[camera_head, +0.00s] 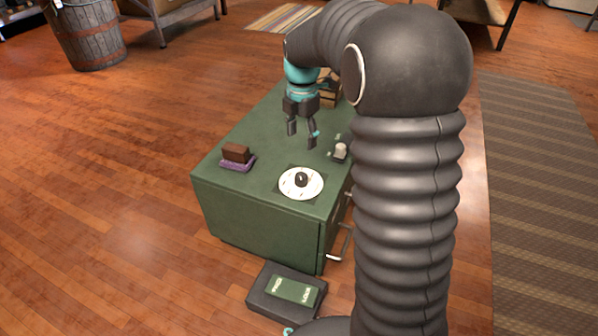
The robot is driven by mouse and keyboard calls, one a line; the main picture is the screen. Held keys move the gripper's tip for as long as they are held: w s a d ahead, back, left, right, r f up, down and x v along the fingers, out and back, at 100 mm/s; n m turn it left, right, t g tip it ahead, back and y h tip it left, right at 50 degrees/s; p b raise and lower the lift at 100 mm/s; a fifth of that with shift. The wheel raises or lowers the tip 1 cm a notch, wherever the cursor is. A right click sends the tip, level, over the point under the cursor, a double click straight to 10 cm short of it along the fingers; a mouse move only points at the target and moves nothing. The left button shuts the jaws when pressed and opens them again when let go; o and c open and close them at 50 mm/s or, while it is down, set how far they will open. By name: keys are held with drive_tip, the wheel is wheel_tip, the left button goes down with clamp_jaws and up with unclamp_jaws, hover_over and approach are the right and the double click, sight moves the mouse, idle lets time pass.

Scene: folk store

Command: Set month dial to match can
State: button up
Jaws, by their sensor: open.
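The round white dial (288,189) lies on the near part of a green cabinet top (262,130). It has a dark knob (301,179) at its centre. The marks on its face are too small to read. My gripper (302,136) is open and empty, pointing down above the cabinet top, behind the dial and apart from it. A small pale grey object (341,150) stands near the right edge; I cannot tell if it is the can. No date or month lettering is legible. My arm hides part of the cabinet's right side.
A brown block (236,152) sits on a purple tray (238,166) at the left of the cabinet top. A wooden item (329,92) stands at the back. A dark box with a green panel (293,290) lies on the floor in front. The cabinet top's middle is clear.

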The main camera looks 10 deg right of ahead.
sight(301, 176)
drive_tip(key=shift+n, duration=0.3)
drive_tip(key=f, duration=0.4)
drive_tip(key=f+b, duration=0.1)
drive_tip(key=f, duration=0.4)
drive_tip(key=f+b, duration=0.1)
drive_tip(key=f, duration=0.4)
drive_tip(key=shift+w+f, duration=0.1)
drive_tip(key=shift+w, duration=0.2)
drive_tip(key=c, duration=1.2)
